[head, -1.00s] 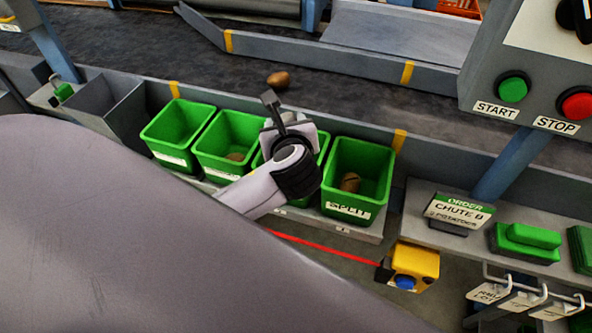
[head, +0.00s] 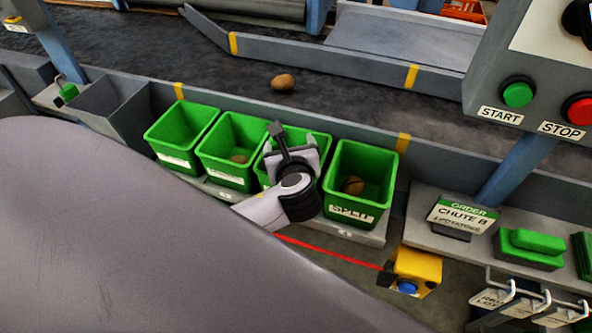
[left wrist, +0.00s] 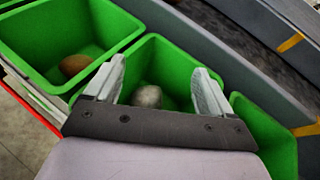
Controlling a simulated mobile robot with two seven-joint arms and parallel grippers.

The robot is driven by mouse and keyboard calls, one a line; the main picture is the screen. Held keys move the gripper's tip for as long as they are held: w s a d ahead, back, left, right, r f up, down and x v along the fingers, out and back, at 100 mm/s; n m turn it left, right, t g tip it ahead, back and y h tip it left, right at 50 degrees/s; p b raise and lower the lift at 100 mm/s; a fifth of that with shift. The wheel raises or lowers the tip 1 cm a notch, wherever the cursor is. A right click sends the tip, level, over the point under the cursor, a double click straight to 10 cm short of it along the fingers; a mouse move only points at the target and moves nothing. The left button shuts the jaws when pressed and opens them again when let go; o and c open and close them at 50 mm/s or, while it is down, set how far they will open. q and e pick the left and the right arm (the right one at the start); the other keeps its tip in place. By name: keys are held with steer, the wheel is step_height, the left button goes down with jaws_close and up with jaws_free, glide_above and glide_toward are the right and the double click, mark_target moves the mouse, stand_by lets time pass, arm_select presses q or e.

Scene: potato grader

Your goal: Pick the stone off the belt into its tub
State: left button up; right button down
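My left gripper (head: 290,155) is over the third green tub (head: 318,142) from the left in the head view and covers much of it. In the left wrist view its two fingers (left wrist: 160,72) stand apart with nothing between the tips. Below them a rounded grey stone (left wrist: 148,96) lies inside a green tub (left wrist: 150,45), apart from the fingers. The stone is hidden in the head view. My right gripper is in neither view.
A brown potato (head: 284,82) lies on the dark belt (head: 340,105). The tub labelled SPLIT (head: 378,160) holds a potato, and so does the second tub (head: 232,130). A control box with START (head: 517,94) and STOP buttons stands at right.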

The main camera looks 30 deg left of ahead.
arm_select(q)
steer(key=shift+v, duration=3.6)
